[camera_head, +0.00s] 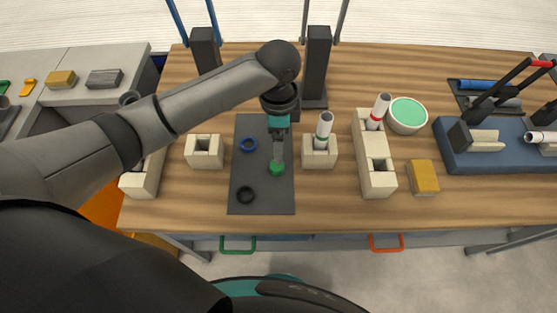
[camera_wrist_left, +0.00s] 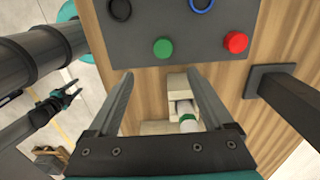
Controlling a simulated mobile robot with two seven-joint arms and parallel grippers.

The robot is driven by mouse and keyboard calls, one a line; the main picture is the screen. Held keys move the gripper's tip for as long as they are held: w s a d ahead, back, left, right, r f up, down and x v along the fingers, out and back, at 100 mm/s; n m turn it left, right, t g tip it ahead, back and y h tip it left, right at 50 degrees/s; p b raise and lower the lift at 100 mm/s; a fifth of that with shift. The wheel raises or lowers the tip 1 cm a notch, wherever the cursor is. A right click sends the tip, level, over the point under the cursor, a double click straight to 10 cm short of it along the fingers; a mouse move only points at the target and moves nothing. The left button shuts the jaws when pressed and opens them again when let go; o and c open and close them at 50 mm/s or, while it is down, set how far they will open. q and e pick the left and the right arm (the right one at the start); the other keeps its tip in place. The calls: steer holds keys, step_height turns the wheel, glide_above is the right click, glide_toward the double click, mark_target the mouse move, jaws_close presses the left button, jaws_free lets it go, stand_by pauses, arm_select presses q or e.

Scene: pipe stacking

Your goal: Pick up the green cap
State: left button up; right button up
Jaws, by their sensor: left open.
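The green cap (camera_head: 277,168) lies on the dark grey mat (camera_head: 262,207). In the left wrist view the green cap (camera_wrist_left: 163,47) shows just beyond the fingertips, between their lines. My left gripper (camera_head: 278,158) points down over the mat and hides part of it in the head view. In the left wrist view my left gripper (camera_wrist_left: 160,73) is open, with nothing between its fingers. I cannot tell its exact height above the cap. My right gripper (camera_wrist_left: 74,90) is small at the left of that view, away from the table, with its fingers apart.
A blue ring (camera_head: 248,144) and a black ring (camera_head: 245,195) lie on the mat. A red cap (camera_wrist_left: 236,42) is near the green one. A cream block (camera_head: 319,158) holding a white pipe (camera_head: 324,125) stands right of the mat. A dark post (camera_head: 318,60) stands behind.

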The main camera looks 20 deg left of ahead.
arm_select(q)
steer(key=b, duration=0.1)
glide_above(277, 166)
steer(key=f, duration=0.6)
steer(key=shift+s+d+f, duration=0.2)
steer(key=shift+s+f, duration=0.05)
steer(key=shift+f, duration=0.45)
steer(key=f, duration=0.1)
steer(key=f+b, duration=0.1)
steer(key=f, duration=0.2)
steer(key=shift+w+a+f+b, duration=0.25)
steer(key=shift+w+f+b, duration=0.05)
steer(key=shift+f+b, duration=0.1)
arm_select(e)
step_height(277, 166, down, 3)
steer(key=shift+a, duration=0.1)
arm_select(q)
jaws_close()
arm_select(e)
steer(key=shift+s, duration=0.15)
